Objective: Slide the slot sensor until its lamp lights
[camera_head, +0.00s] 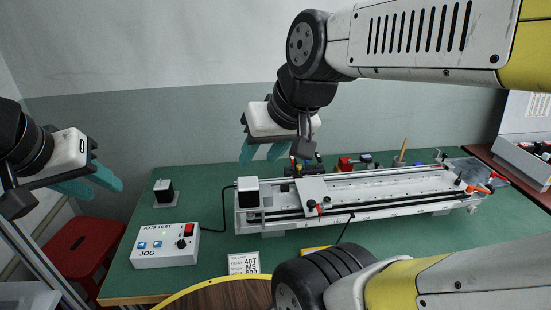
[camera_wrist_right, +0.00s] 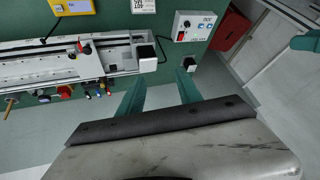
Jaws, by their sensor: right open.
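A long gantry axis (camera_head: 375,192) lies on the green table, with a pale carriage plate (camera_head: 312,191) near its left end. My right gripper (camera_head: 262,153) is open and empty, above and behind the axis's left end. My left gripper (camera_head: 92,183) appears open and empty, left of the table.
The AXIS TEST jog box (camera_head: 165,246) stands front left, with a small green light. A black-and-white block (camera_head: 163,190) stands behind it. A label card (camera_head: 243,263) lies in front. Screwdrivers and small parts (camera_wrist_right: 95,90) lie behind the axis. A red stool (camera_head: 85,247) is at left.

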